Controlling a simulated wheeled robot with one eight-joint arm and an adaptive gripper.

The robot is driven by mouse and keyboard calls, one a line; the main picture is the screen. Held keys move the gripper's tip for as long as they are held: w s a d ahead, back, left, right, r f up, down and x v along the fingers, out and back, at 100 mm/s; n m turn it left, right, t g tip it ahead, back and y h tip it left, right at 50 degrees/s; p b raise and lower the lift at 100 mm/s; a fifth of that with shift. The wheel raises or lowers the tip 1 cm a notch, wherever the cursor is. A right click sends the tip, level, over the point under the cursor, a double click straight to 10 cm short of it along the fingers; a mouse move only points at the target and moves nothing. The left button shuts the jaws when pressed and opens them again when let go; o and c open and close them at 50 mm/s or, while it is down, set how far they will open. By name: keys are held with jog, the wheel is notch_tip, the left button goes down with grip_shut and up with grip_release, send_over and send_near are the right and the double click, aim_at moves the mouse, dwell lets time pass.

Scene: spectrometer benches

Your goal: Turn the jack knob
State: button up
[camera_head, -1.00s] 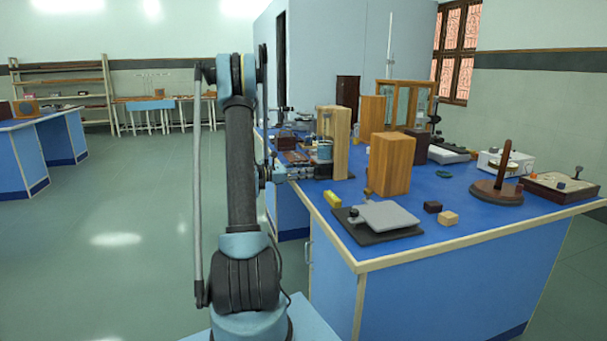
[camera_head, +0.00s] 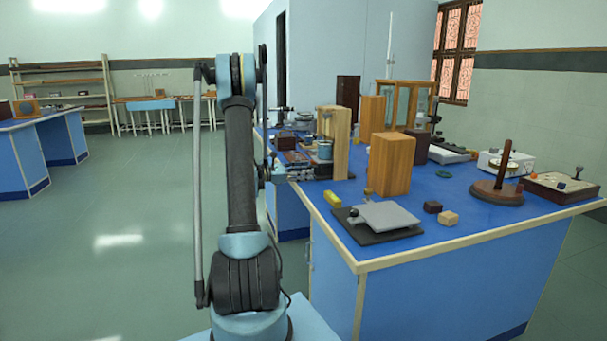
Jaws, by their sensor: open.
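The jack is a low grey plate (camera_head: 386,215) on a dark base near the front left corner of the blue bench. A small dark round knob (camera_head: 354,212) sits at its left side. My arm rises at the left of the bench and reaches forward, away from the camera. My gripper (camera_head: 301,175) shows small at its far end, by the bench's left edge, beyond and to the left of the jack. It is apart from the knob. It is open, with nothing seen in it; its fingers are hard to make out against the clutter.
A wooden frame (camera_head: 340,140) stands near my gripper. The floor at left is clear.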

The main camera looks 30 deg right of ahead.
jog(key=v, duration=1.1)
jog(key=shift+a, duration=0.35)
jog(key=shift+f, duration=0.1)
